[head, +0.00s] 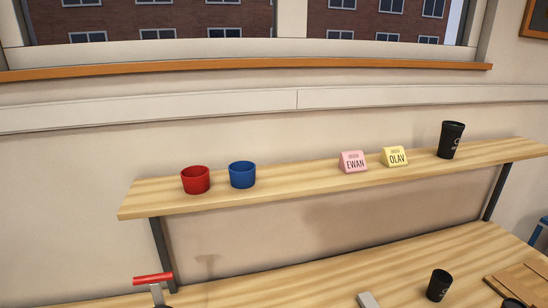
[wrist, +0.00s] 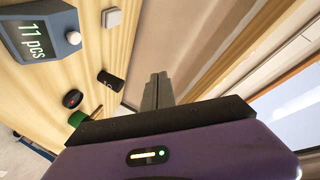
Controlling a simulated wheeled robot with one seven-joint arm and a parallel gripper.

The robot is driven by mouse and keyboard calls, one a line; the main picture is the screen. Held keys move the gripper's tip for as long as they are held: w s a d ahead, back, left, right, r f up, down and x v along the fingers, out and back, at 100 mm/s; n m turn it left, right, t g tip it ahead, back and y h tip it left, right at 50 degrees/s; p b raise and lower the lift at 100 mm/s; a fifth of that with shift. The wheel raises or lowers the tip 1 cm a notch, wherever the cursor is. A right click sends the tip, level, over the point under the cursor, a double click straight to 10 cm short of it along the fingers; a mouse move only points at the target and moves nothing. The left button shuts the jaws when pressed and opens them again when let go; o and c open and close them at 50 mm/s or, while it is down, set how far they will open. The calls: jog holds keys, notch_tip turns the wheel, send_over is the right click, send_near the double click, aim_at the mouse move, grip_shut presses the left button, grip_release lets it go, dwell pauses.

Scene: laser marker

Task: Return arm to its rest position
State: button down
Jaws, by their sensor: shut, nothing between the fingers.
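My gripper (wrist: 158,90) shows in the wrist view with its two dark fingers together and nothing between them. It points away over a wooden surface (wrist: 65,78) and a pale wall, and touches nothing that I can see. I do not make out my gripper in the head view.
On the shelf (head: 290,187) stand a red cup (head: 195,180), a blue cup (head: 242,175), two name signs and a black tumbler (head: 451,139). Below, a black cup (head: 439,285) stands on the table (head: 320,275). A display reading "11 pcs" (wrist: 33,32) is in the wrist view.

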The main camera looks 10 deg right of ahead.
jog(key=s+a+n+y+b, duration=0.1)
jog(key=s+a+n, duration=0.3)
jog(key=s, duration=0.5)
jog(key=s+a+f+n+y+b, duration=0.1)
jog(key=s+a+n+y+b, duration=0.1)
jog(key=s+a+n, duration=0.3)
jog(key=s+a+n+y+b, duration=0.2)
jog(key=s+a+n, duration=0.3)
jog(key=s+a, duration=0.4)
jog(key=s, duration=0.4)
jog(key=shift+a+f+b, duration=0.2)
jog(key=shift+f+b, duration=0.15)
